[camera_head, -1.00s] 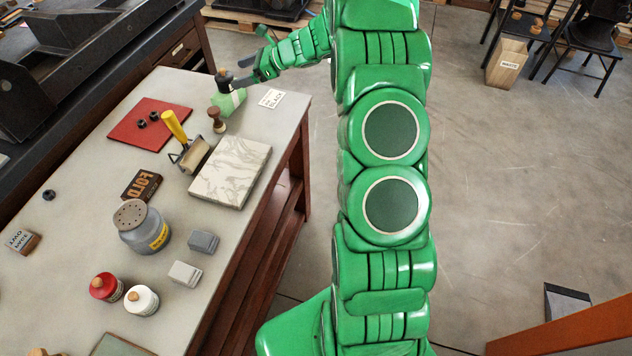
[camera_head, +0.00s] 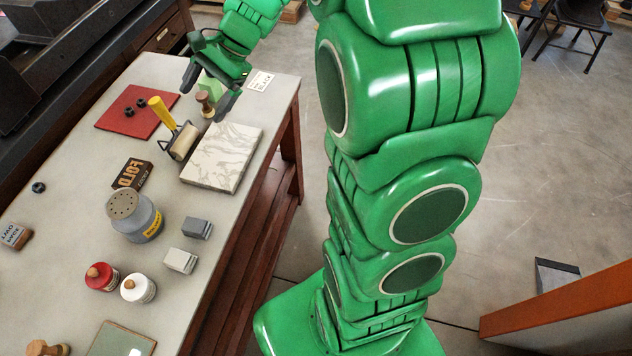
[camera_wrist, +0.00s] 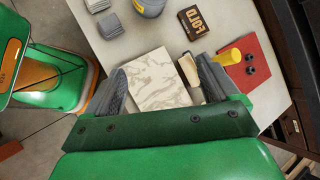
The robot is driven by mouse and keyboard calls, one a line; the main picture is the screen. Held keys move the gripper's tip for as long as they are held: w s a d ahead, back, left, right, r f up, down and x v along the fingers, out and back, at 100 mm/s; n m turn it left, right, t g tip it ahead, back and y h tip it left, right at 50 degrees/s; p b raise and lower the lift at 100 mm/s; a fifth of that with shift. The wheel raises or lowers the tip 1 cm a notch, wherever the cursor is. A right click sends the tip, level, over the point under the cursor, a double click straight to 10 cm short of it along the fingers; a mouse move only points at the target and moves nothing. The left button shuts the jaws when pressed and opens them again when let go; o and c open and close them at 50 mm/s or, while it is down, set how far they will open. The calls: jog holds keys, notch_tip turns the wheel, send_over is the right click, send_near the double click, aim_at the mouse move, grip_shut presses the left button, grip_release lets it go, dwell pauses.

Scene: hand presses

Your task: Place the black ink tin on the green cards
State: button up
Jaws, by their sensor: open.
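The green cards (camera_head: 209,86) lie near the far right corner of the table and are partly covered by my gripper in the head view. The black ink tin is not visible now; my gripper and wrist block the head view where it stood, and the wrist view does not show it. My gripper (camera_head: 205,101) is open and empty, fingers apart, above the table near the wooden-handled stamp. In the wrist view my gripper (camera_wrist: 161,66) has its two fingers spread, with the marble slab below between them.
A white label (camera_head: 260,80) reading BLACK lies beside the cards. The marble slab (camera_head: 222,157), yellow-handled roller (camera_head: 163,116), wooden-handled stamp (camera_head: 206,105) and red mat (camera_head: 128,108) are close by. A grey jar (camera_head: 133,218), red tin (camera_head: 101,277) and white tin (camera_head: 138,288) stand nearer.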

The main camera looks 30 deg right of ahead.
jog(key=s+d+r+n+h, duration=0.1)
jog(key=s+n, duration=0.3)
jog(key=s, duration=0.6)
jog(key=s+d+r+n+g+h, duration=0.1)
jog(key=s+d+n+h, duration=0.3)
jog(key=s, duration=0.6)
jog(key=s+d+n+h, duration=0.3)
jog(key=s, duration=0.8)
jog(key=shift+d+r+n+g, duration=0.15)
jog(key=shift+r+n+g, duration=0.25)
